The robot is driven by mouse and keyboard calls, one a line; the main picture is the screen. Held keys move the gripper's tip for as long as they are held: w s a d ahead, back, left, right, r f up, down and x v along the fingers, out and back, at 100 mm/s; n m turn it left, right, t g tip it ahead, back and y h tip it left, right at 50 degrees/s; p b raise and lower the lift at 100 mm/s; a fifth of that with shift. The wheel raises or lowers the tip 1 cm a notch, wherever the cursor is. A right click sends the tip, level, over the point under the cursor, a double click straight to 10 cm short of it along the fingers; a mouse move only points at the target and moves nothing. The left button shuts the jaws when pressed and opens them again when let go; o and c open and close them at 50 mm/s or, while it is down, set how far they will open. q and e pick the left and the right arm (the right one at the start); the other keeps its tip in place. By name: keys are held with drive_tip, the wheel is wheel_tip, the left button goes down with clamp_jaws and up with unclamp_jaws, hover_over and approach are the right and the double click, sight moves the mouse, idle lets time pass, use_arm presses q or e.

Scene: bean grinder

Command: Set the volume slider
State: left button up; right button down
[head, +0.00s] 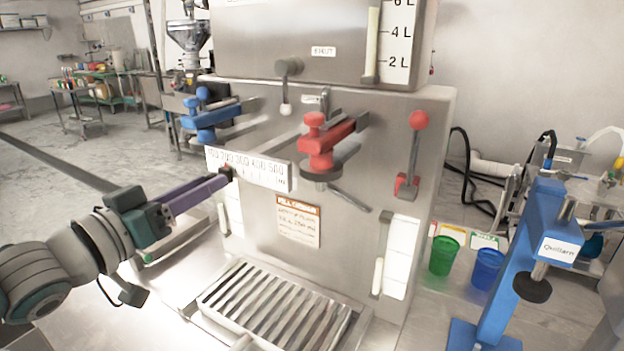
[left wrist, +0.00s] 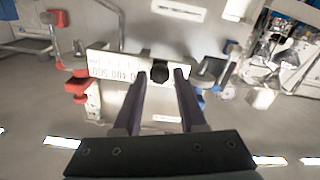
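The volume slider is a white scale plate (head: 262,171) on the front of the steel machine, with printed numbers rising to the right up to about 500. Its dark knob (left wrist: 161,72) shows in the left wrist view near the low-number end; the plate (left wrist: 112,64) appears upside down there. My left gripper (head: 226,176) has purple fingers at the plate's lower left in the head view. In the left wrist view the fingers (left wrist: 162,76) are apart, one on each side of the knob, with narrow gaps seeming to show. My right gripper is not in view.
A blue clamp (head: 208,118) is above the plate and a red clamp (head: 322,145) is to its right. A red-knobbed lever (head: 415,150) is further right. A slotted drip tray (head: 275,308) lies below. Green (head: 444,256) and blue (head: 487,269) cups stand at the right.

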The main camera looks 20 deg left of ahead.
use_arm(q)
drive_tip(key=shift+o, duration=1.4)
drive_tip(key=s, duration=1)
drive_tip(key=shift+a, duration=0.35)
drive_tip(key=s+d+f+g+y, duration=0.2)
drive_tip(key=d+f+g, duration=0.5)
drive_tip(key=s+d+m+g+h, duration=0.1)
drive_tip(key=s+d+m+g, duration=0.3)
drive_tip(key=s+d+g, duration=0.6)
drive_tip(key=s+r+t+p, duration=0.1)
drive_tip(key=r+p, duration=1.5)
drive_tip(key=s+a+r+t+p, duration=0.1)
drive_tip(key=s+r+p, duration=0.1)
drive_tip(key=r+p, duration=1.3)
drive_tip(key=shift+a+r+t+p, duration=0.25)
drive_tip(key=shift+r+t+p, duration=0.1)
drive_tip(key=shift+p, duration=0.2)
